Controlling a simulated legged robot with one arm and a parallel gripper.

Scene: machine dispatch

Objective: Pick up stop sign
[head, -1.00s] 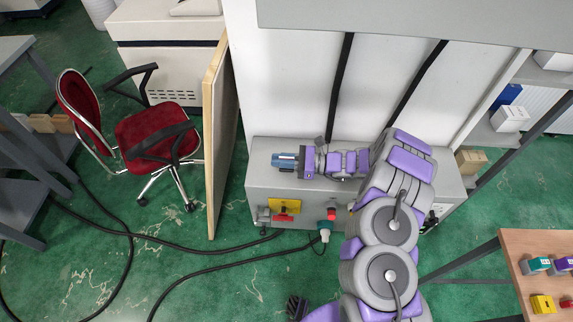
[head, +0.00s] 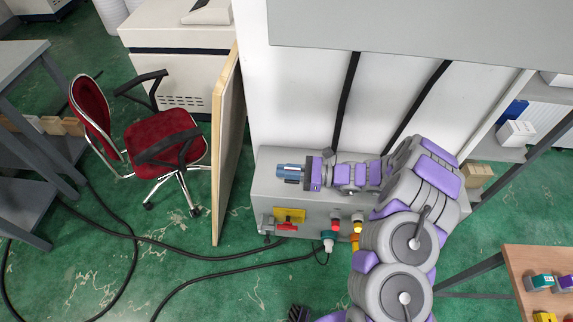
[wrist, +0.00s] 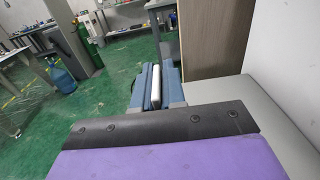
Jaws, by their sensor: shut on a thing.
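My gripper (head: 290,171) is above the top of a grey control box, pointing left, with blue fingers. In the wrist view its fingers (wrist: 154,87) are closed on a narrow white thing (wrist: 155,86), seen edge-on between them. Its face is hidden, so I cannot tell from the pictures whether it is the stop sign. No other thing that reads clearly as a stop sign shows.
The grey control box (head: 267,180) carries a red handle on a yellow plate (head: 289,217) and a red button (head: 335,217). A wooden panel (head: 226,150) and a red chair (head: 165,137) stand left. A wooden table (head: 520,285) is at lower right. Black cables cross the floor.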

